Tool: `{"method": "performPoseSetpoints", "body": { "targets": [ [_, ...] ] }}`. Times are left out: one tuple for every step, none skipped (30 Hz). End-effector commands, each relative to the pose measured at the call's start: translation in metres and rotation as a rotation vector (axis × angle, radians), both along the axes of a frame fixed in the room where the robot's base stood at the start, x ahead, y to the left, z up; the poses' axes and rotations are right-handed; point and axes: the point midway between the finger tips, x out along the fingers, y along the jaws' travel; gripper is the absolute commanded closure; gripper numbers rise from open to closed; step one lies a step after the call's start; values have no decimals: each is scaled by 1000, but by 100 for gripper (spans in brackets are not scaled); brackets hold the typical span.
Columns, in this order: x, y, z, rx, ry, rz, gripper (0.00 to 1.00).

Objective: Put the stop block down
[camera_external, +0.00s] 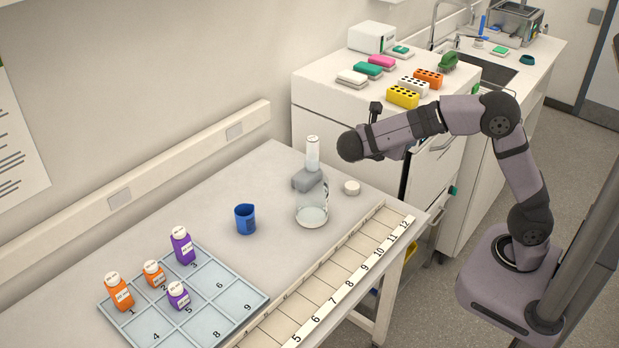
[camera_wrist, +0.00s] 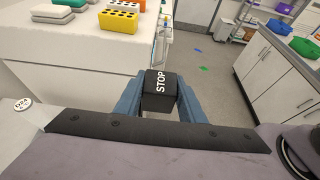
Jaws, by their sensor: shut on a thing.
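The stop block (camera_wrist: 160,84) is a small black block with white "STOP" lettering. It sits between the two blue-grey fingers of my gripper (camera_wrist: 158,97) in the wrist view, and the gripper is shut on it. Behind it in that view are the cabinet front and the floor. In the external view my wrist is above the right end of the bench, near the cabinet; I cannot clearly make out the fingers or block there. A numbered rail (camera_external: 349,286), marked 5 to 12 in view, runs along the bench's front edge.
A glass vessel (camera_external: 312,214) with a grey piece around it stands near my wrist, beside a white cap (camera_external: 351,187). A blue beaker (camera_external: 245,219) and a numbered tray (camera_external: 232,327) with orange and purple bottles are left. Racks, including a yellow one (camera_external: 403,97), top the cabinet.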

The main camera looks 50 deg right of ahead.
Motion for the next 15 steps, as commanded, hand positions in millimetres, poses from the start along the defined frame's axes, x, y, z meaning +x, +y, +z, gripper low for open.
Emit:
{"method": "performPoseSetpoints", "body": {
  "targets": [
    [1,0,11,0,-6,0,94],
    [1,0,16,0,-6,0,94],
    [1,0,24,1,-7,0,94],
    [0,0,29,1,-6,0,94],
    [1,1,32,0,-5,3,94],
    [8,5,23,-1,0,41,94],
    [13,8,21,-2,0,63,94],
    [17,11,19,-2,-1,85,94],
    [24,15,15,-2,0,117,94],
    [29,19,13,-1,0,144,94],
    [34,22,11,-2,-1,170,94],
    [41,27,8,-1,-2,205,94],
    [47,32,6,-1,-1,239,94],
    [54,37,4,-2,-2,272,94],
    [62,45,0,-1,-3,320,94]
  ]
}}
